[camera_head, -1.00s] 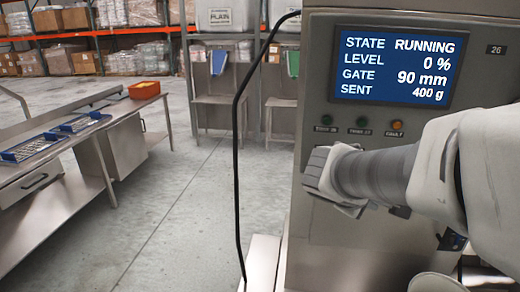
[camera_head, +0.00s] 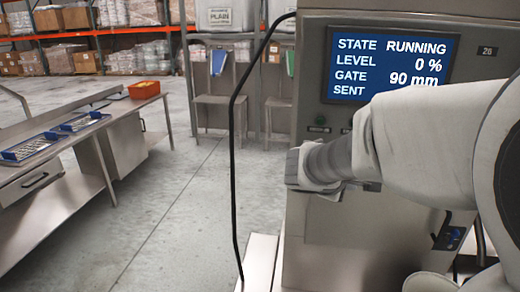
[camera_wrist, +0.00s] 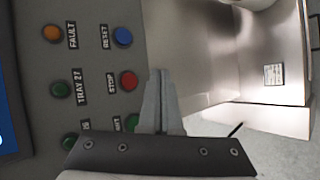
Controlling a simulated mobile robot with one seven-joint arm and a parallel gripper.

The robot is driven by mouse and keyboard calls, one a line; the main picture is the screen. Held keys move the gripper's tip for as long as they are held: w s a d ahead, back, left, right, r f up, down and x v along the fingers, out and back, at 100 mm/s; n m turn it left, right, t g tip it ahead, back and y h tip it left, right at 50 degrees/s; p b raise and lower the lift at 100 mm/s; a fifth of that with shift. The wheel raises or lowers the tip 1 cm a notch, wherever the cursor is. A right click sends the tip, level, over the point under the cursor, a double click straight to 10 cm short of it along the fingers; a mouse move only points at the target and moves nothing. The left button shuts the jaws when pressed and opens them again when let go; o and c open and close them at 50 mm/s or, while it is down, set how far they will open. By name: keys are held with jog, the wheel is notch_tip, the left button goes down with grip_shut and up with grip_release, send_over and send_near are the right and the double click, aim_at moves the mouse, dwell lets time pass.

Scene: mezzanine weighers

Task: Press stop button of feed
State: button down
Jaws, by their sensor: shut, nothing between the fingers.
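The feed's control panel stands at the right in the head view, with a blue screen (camera_head: 385,65) reading STATE RUNNING, LEVEL 0 %, GATE 90 mm. The wrist view shows the panel turned sideways. There the red STOP button (camera_wrist: 129,80) sits between the blue RESET button (camera_wrist: 123,36) and a green button (camera_wrist: 132,122) partly behind my gripper. My gripper (camera_wrist: 162,76) is shut and empty, its fingertips just right of the red button in that view. Whether they touch the panel cannot be told. In the head view my gripper (camera_head: 312,168) is before the panel and hides the buttons.
Lamps show beside the buttons, an orange FAULT lamp (camera_wrist: 52,33) and a green TRAY 27 lamp (camera_wrist: 61,88). A black cable (camera_head: 233,150) hangs along the cabinet's left side. A steel bench (camera_head: 60,160) with an orange bin (camera_head: 144,89) stands left. The floor between is clear.

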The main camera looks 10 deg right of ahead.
jog(key=w+d, duration=0.2)
jog(key=w, duration=0.4)
jog(key=shift+w+p, duration=0.35)
jog(key=shift+p, duration=0.05)
jog(key=shift+w+f, duration=0.1)
jog(key=shift+w, duration=0.05)
dwell(1.6)
jog(key=shift+w+d, duration=0.1)
jog(key=shift+w, duration=0.15)
jog(key=shift+w+d+b, duration=0.15)
jog(key=shift+w+b, duration=0.2)
jog(key=shift+w, duration=0.05)
dwell(0.7)
jog(key=shift+s, duration=0.1)
jog(key=shift+s+a+b, duration=0.25)
jog(key=shift+s+b, duration=0.2)
jog(key=shift+s, duration=0.25)
